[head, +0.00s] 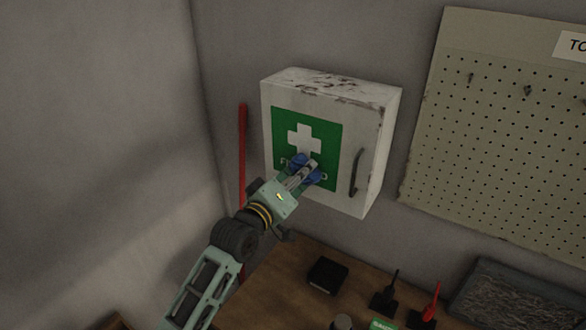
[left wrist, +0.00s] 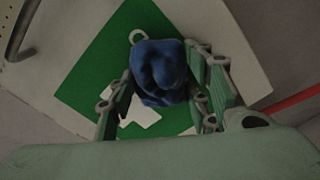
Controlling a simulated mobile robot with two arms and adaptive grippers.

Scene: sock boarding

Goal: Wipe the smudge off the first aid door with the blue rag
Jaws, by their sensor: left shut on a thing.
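The first aid cabinet (head: 350,198) hangs on the wall, its white door closed, with a green panel and white cross (head: 305,138) and a dark handle (head: 356,172) on the right. My left gripper (head: 307,172) is at the lower part of the green panel, shut on the blue rag (head: 299,161). In the left wrist view the bunched rag (left wrist: 158,70) sits between the fingers, in front of the green panel (left wrist: 84,72). I cannot tell whether the rag touches the door. No smudge is clearly visible; the rag and gripper hide part of the panel. My right gripper is not in view.
A wooden bench (head: 262,290) stands below the cabinet, with a black box (head: 327,274), a black tool (head: 386,297) and a red-handled tool (head: 430,305). A pegboard (head: 500,120) is on the right wall. A red pole (head: 242,150) stands left of the cabinet.

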